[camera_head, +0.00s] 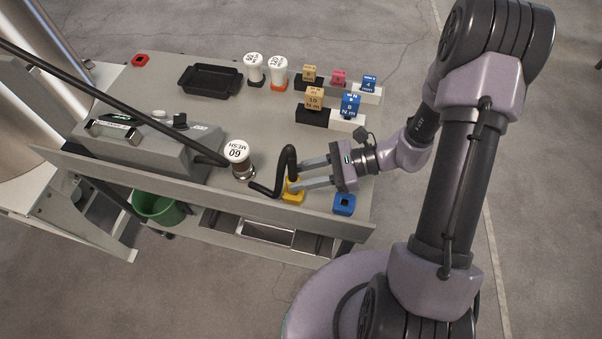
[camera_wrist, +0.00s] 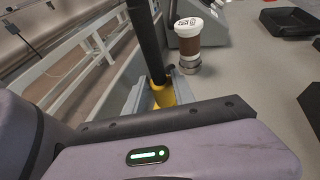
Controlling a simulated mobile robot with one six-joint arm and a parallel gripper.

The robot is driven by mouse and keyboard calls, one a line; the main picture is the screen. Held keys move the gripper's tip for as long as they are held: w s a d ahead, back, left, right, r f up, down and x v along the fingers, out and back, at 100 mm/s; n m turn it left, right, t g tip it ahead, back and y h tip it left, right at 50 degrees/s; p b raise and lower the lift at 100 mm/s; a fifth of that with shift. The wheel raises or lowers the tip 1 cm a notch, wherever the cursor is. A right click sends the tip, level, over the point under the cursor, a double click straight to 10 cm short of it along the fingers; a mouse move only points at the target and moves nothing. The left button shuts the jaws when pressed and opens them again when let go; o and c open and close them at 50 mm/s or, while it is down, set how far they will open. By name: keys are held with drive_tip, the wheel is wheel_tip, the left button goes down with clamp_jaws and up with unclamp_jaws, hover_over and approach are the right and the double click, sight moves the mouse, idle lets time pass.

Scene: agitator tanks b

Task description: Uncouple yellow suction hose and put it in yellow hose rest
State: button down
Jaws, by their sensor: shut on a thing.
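A short bent black hose (camera_head: 290,160) stands over the yellow hose rest (camera_head: 293,191) near the front edge of the bench, its other end curving left. My gripper (camera_head: 303,183) comes in from the right and is shut on the hose, just at the yellow part. In the wrist view the hose (camera_wrist: 149,45) rises upright between my two fingers, with a yellow piece (camera_wrist: 163,96) at its lower end. I cannot tell whether this yellow piece is a hose collar or the rest, nor whether the hose end is seated.
A blue rest (camera_head: 343,204) is to the right and a red one (camera_head: 140,60) at the far left. A jar marked 60 MESH (camera_head: 240,158) stands left of the hose. A grey pump unit (camera_head: 150,145), black tray (camera_head: 209,80) and labelled blocks (camera_head: 315,97) occupy the bench (camera_head: 200,110).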

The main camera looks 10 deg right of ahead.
drive_tip(key=shift+f+b, duration=0.45)
drive_tip(key=shift+f, duration=0.25)
drive_tip(key=c, duration=1)
unclamp_jaws()
drive_tip(key=shift+r, duration=0.1)
drive_tip(key=shift+o, duration=0.2)
drive_tip(key=p+v, duration=0.5)
drive_tip(key=v, duration=1.2)
drive_tip(key=s+a+r+n+t+h, duration=0.2)
drive_tip(key=s+a+r+n+h, duration=0.1)
drive_tip(key=r, duration=0.4)
drive_tip(key=s+a+r+n+t+h, duration=0.1)
drive_tip(key=s+a+r+n+h, duration=0.2)
drive_tip(key=r+n+h, duration=0.2)
drive_tip(key=s+a+r+n+t+h+b, duration=0.1)
drive_tip(key=s+a+r+n+h, duration=0.3)
drive_tip(key=r, duration=0.5)
drive_tip(key=shift+n+t, duration=0.8)
drive_tip(key=shift+n, duration=0.1)
